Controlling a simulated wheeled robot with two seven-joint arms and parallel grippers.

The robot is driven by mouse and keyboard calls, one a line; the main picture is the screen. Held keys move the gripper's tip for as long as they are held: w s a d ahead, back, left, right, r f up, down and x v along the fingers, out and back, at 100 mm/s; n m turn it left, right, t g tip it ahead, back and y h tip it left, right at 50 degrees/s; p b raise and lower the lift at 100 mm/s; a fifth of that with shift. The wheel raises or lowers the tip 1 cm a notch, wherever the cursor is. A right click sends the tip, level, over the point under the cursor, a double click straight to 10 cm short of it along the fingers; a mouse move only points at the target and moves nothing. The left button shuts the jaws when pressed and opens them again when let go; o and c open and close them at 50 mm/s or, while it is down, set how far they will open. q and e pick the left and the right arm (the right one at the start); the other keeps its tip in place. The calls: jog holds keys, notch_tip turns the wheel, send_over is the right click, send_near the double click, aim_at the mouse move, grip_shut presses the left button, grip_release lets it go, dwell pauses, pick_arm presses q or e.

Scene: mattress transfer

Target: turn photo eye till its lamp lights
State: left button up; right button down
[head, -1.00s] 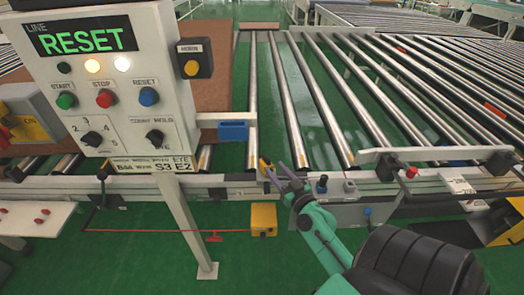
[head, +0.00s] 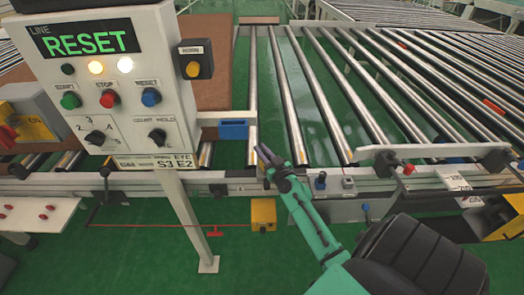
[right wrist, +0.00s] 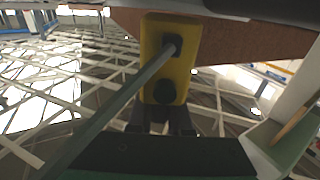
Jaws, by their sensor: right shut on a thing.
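No lit lamp shows on the eye's visible face. My left gripper is not in view.
A control panel (head: 125,115) reading RESET stands on a post at the left, with an amber and a white lamp lit. A blue block (head: 233,130) sits beside it. A yellow box (head: 263,214) hangs below the rail (head: 225,183). Rollers lie beyond.

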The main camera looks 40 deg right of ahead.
jog(key=m+h+p, duration=0.1)
jog(key=p, duration=0.1)
jog(key=m+g+h+p, duration=0.1)
jog(key=h+p, duration=0.1)
jog(key=r+m+h+p, duration=0.1)
jog(key=p, duration=0.1)
jog(key=shift+s+d+r+g+h+p, duration=0.1)
jog(key=shift+d+g+h+p, duration=0.2)
jog(key=shift+d, duration=0.05)
jog(key=m+g+h, duration=0.1)
jog(key=f+m+h, duration=0.1)
jog(key=h, duration=0.1)
jog(key=shift+s+d+g+p, duration=0.15)
jog(key=shift+d+g+p, duration=0.2)
jog(key=shift+g+p, duration=0.05)
jog(key=c, duration=0.8)
grip_release()
jog(key=shift+f, duration=0.1)
jog(key=shift+c, duration=0.2)
